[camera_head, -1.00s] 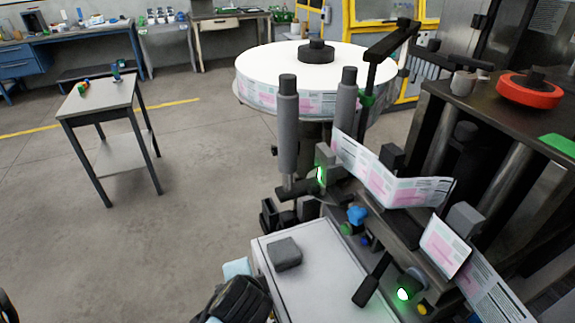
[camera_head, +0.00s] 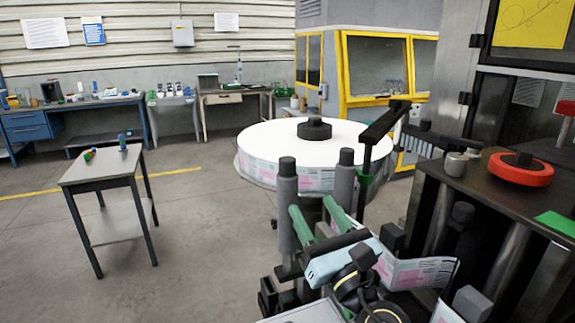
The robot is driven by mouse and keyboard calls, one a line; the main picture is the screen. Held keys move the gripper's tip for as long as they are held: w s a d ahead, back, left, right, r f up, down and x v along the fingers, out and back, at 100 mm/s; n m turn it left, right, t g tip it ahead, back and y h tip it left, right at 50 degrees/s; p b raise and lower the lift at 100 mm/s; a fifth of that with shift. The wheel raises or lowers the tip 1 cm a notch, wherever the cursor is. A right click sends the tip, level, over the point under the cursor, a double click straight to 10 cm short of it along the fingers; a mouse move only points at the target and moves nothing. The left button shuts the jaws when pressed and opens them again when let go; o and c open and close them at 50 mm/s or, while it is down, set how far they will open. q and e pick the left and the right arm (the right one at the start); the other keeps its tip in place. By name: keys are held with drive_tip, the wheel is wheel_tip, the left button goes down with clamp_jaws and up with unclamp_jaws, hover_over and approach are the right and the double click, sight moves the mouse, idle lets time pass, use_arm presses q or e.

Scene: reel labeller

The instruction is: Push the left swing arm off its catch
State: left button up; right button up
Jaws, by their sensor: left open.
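Two grey upright rollers with black caps stand in front of the large white label reel (camera_head: 270,141). The left roller (camera_head: 287,190) rises from a dark arm (camera_head: 288,271), which I take as the left swing arm; the right roller (camera_head: 346,181) stands beside it. My left gripper (camera_head: 311,207) is open, its two green fingers pointing up and away at these rollers. One finger overlaps the left roller in the picture; I cannot tell whether it touches. The catch cannot be made out, and my gripper hides much of the machine below. My right gripper is out of view.
A black bar (camera_head: 388,122) on a post stands right of the rollers. The label web (camera_head: 420,272) runs to the lower right. A dark bench with a red disc (camera_head: 520,169) is at right. A small table (camera_head: 98,169) stands left, with open floor around it.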

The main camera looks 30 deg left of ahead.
sight(291, 172)
use_arm(q)
drive_tip(key=p+x, duration=0.2)
drive_tip(key=x, duration=1)
drive_tip(key=shift+w+a+p, duration=0.1)
drive_tip(key=shift+a+p, duration=0.1)
drive_tip(key=shift+p, duration=0.15)
clamp_jaws()
